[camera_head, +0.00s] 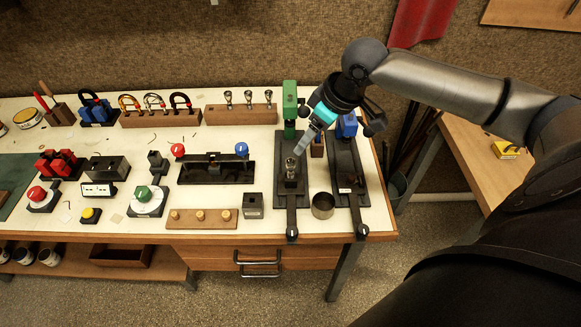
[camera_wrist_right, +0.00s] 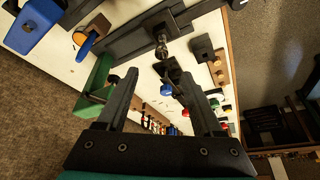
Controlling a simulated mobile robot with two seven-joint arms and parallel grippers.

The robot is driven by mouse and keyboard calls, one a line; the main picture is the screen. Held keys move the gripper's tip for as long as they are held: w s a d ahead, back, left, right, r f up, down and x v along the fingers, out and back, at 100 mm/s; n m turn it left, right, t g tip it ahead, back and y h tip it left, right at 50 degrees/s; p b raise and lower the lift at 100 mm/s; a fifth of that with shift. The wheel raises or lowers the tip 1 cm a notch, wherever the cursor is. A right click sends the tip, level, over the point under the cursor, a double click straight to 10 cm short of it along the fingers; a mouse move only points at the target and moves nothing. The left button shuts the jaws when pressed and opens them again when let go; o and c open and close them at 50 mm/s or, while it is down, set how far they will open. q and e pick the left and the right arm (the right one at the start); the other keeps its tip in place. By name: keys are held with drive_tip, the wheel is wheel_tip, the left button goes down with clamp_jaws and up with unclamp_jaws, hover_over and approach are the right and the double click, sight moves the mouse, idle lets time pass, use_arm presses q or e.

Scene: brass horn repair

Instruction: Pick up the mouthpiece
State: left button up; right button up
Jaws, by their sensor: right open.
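A small silver mouthpiece-like part (camera_head: 291,166) stands upright on a black fixture with a green block behind it, near the bench's right end. It also shows in the right wrist view (camera_wrist_right: 161,48), ahead of the fingertips and apart from them. My right gripper (camera_head: 307,143) is above and slightly right of this part, pointing down and left. In the right wrist view its two fingers (camera_wrist_right: 163,88) are spread with nothing between them. Several similar silver cups (camera_head: 248,99) stand in a wooden rack at the back of the bench. My left gripper is not in view.
The green block (camera_head: 290,103) stands close behind the part. A second black fixture with a blue block (camera_head: 346,126) is to its right. A metal cup (camera_head: 323,205) and a small dark block (camera_head: 253,205) are near the front. A peg board (camera_head: 202,218) lies along the front edge.

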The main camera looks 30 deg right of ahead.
sight(287, 175)
drive_tip(key=x, duration=0.7)
drive_tip(key=b+x, duration=0.1)
drive_tip(key=x, duration=0.6)
drive_tip(key=shift+w+a+f+b, duration=0.15)
drive_tip(key=shift+a+f+b, duration=0.15)
clamp_jaws()
